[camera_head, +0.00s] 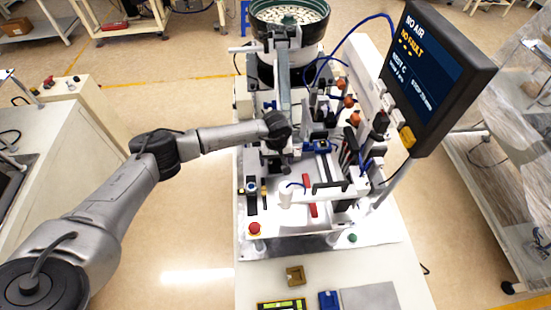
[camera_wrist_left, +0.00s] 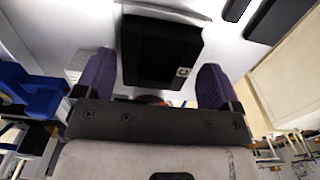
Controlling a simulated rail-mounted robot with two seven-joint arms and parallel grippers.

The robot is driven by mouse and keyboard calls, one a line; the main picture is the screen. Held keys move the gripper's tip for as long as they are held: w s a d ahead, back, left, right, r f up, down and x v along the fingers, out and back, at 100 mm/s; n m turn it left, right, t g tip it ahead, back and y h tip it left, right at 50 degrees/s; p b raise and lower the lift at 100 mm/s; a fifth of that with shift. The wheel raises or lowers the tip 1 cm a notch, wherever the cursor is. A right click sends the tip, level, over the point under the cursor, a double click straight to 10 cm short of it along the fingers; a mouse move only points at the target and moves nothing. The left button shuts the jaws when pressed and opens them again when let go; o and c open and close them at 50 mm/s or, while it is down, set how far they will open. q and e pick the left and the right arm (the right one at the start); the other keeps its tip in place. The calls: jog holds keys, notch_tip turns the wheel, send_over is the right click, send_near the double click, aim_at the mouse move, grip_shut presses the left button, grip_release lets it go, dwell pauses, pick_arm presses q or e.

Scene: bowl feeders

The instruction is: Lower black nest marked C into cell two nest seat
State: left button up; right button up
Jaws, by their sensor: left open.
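The black nest marked C (camera_wrist_left: 160,50) shows in the left wrist view as a dark block with a white C label near one corner. It lies between and beyond the two purple fingers of my left gripper (camera_wrist_left: 157,82), which is open. A narrow gap shows beside the left finger; contact at the right finger is unclear. In the head view my left gripper (camera_head: 276,165) is over the middle of the cell machine, partly hidden by its own wrist. I cannot make out the nest or the cell two nest seat there. My right gripper is in neither view.
A feeder bowl (camera_head: 290,14) with pale parts stands behind. A monitor (camera_head: 435,75) overhangs the right side. Orange-topped fittings (camera_head: 348,101) and hoses crowd right of the gripper. A red button (camera_head: 254,229), brown block (camera_head: 295,276) and grey plate (camera_head: 370,298) are in front.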

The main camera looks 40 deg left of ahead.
aim_at(276, 162)
pick_arm(q)
notch_tip(276, 162, up, 14)
jog(key=b, duration=0.2)
dwell(0.4)
